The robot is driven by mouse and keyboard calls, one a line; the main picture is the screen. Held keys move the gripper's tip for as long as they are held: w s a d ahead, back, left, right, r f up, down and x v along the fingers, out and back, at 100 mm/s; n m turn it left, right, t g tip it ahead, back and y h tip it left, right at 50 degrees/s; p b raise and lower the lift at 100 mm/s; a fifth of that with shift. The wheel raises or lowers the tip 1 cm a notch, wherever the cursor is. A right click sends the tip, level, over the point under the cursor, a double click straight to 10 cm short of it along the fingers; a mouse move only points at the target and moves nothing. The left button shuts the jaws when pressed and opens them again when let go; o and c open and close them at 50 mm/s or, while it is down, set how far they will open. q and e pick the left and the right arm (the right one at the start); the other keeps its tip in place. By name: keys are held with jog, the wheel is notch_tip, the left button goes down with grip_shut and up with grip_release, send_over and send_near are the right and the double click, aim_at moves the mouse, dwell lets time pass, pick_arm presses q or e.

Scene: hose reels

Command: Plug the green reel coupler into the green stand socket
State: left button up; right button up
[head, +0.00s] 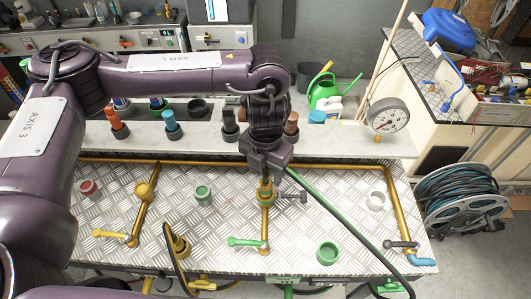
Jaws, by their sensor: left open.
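The green stand socket (265,199) is a green-ringed brass fitting on an upright pipe at the middle of the checker-plate bench. A green valve lever (246,242) is on that pipe. The brass green reel coupler (265,187) is upright at the socket's mouth, lined up with it; I cannot tell how deeply it is seated. My left gripper (266,172) points down right above the coupler, its jaws open around or just over its top. The green hose (335,212) comes out beside the gripper and runs down to the right. My right gripper is not in view.
A yellow stand (143,190) is left; a white-ringed socket (376,200) is right. A brass coupler (180,245) on a dark hose, green cups (204,196) (328,253) and a red cup (88,188) are on the bench. A grey handle (291,196) sits close beside the socket.

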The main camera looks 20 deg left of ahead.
pick_arm(q)
notch_tip(320, 180, up, 7)
jog(key=shift+r, duration=0.1)
jog(key=shift+s, duration=0.1)
dwell(0.6)
